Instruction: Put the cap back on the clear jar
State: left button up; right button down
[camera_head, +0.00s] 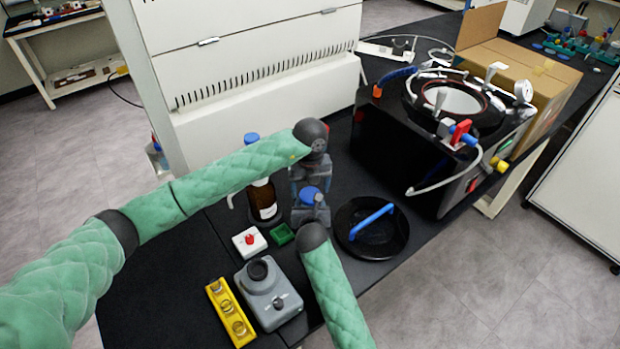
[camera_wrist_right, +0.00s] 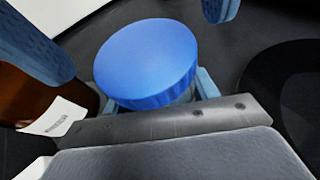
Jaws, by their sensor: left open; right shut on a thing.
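The blue cap (camera_head: 311,194) sits over the mouth of the clear jar (camera_wrist_right: 183,98); in the right wrist view the cap (camera_wrist_right: 148,62) looks about level on it. Only a sliver of the jar shows under the rim, so I cannot tell how tightly the cap is seated. My right gripper (camera_head: 311,213) is shut on the jar below the cap, a finger on either side. My left gripper (camera_head: 310,182) is open just above the cap, pointing down. Its blue fingers stand apart from the cap in the right wrist view.
A brown bottle (camera_head: 263,201) stands close left of the grippers. A black round lid (camera_head: 372,244) with a blue handle lies at right. A white box with a red knob (camera_head: 249,241), a green tray (camera_head: 281,235), a grey device (camera_head: 269,295) and a yellow rack (camera_head: 230,312) crowd the front.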

pick_arm(q)
jog(key=shift+f, duration=0.9)
jog(key=c, duration=1)
jog(key=shift+m, duration=1.6)
jog(key=o, duration=1.1)
jog(key=shift+c, duration=0.2)
